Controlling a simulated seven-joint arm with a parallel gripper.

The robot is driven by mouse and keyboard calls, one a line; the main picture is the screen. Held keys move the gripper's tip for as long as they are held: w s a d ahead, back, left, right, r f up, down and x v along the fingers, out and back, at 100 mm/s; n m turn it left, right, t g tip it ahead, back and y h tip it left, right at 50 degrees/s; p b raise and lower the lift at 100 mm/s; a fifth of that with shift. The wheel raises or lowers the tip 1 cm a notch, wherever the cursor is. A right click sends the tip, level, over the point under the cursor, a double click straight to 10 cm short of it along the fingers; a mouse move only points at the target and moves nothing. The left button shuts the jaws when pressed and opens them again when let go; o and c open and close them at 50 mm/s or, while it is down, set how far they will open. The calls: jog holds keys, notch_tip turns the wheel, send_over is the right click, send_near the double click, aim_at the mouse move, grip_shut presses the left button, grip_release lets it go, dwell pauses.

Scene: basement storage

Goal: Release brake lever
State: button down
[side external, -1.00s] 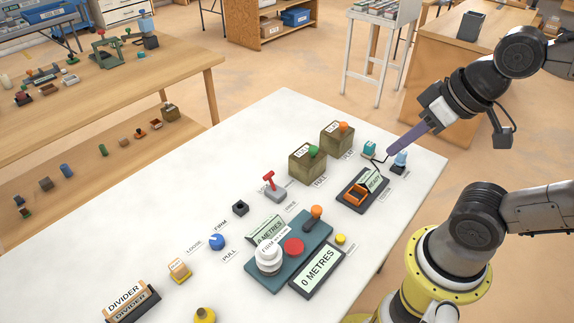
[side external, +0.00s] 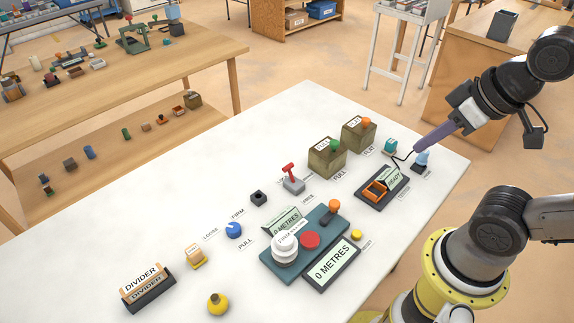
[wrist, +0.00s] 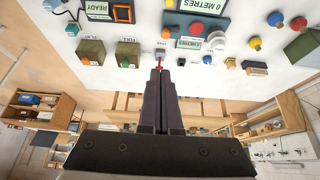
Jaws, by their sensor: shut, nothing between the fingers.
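The brake lever (side external: 290,172) is a red T-shaped handle on a small grey base (side external: 294,186), standing up from the white table beside a "FREE" label. In the wrist view the red lever (wrist: 160,64) shows just beyond my fingertips, with its grey base (wrist: 160,53) above it in the picture. My gripper (side external: 417,149) has long purple fingers, closed together and empty. In the side view its tips appear far right of the lever, over the area near a teal block; in the wrist view the fingers (wrist: 160,72) point toward the lever. I see no clear contact with it.
Two olive boxes (side external: 327,157) (side external: 358,134) with green and orange knobs stand right of the lever. A black block (side external: 258,198) is to its left. A teal cable-measuring unit (side external: 322,228) with "0 METRES" displays is in front. An orange-box tray (side external: 377,190) lies right.

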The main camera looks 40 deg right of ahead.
jog(key=w+r, duration=0.4)
jog(key=w, duration=0.5)
jog(key=w+r, duration=0.4)
jog(key=w, duration=0.4)
jog(key=g, duration=0.2)
send_over(292, 176)
jog(key=w, duration=0.5)
notch_tip(292, 176, down, 12)
jog(key=f, duration=0.1)
notch_tip(292, 176, down, 13)
jog(key=w+g, duration=0.1)
jog(key=g, duration=0.1)
jog(key=shift+w+r+g, duration=0.2)
jog(key=shift+w+g, duration=0.2)
jog(key=f, duration=0.9)
jog(key=shift+w+f, duration=0.3)
jog(key=shift+w, duration=0.05)
jog(key=shift+s+r, duration=0.2)
jog(key=shift+s, duration=0.75)
jog(key=shift+s+r, duration=0.15)
jog(key=shift+s, duration=0.8)
